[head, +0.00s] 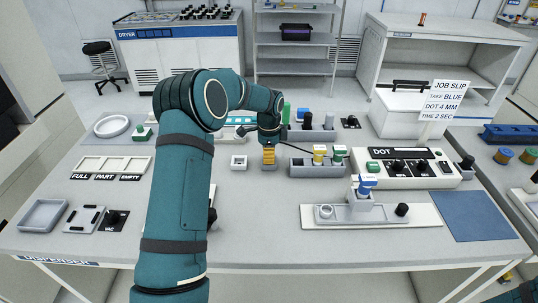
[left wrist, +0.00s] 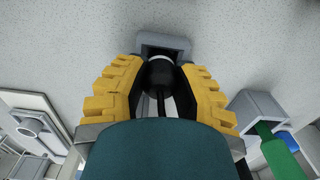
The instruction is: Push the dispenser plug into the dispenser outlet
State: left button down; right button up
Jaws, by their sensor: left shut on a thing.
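My left gripper (head: 268,162) has yellow fingers and points down over the middle of the bench. It is shut on the black dispenser plug (left wrist: 161,76), which sits between the fingers in the left wrist view with its cable (left wrist: 160,103) trailing back. A grey block (left wrist: 150,40), which looks like the dispenser outlet, lies just beyond the plug, with a pale ring between them. I cannot tell whether the plug is touching or inside it. In the head view the gripper hides the plug, and a dark cable (head: 308,148) runs right from there. My right gripper is not in view.
Right of the gripper stand a grey holder (head: 302,170) with yellow and green capped pieces and the DOT control box (head: 432,174). A small white square block (head: 239,161) stands close to its left. A fixture plate (head: 402,216) lies in front right. The bench front centre is mostly clear.

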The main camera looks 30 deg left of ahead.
pick_arm(q)
jog(key=shift+r+p, duration=1.85)
jog(key=shift+r, duration=0.85)
jog(key=s+a+r+p, duration=0.2)
jog(key=s+a+p, duration=0.2)
jog(key=a, duration=0.4)
jog(key=shift+s+a+r+p, duration=0.25)
jog(key=shift+s+r+p, duration=0.1)
jog(key=shift+s, duration=0.25)
jog(key=shift+f+b, duration=0.95)
jog(key=shift+f, duration=1.05)
jog(key=shift+f, duration=0.1)
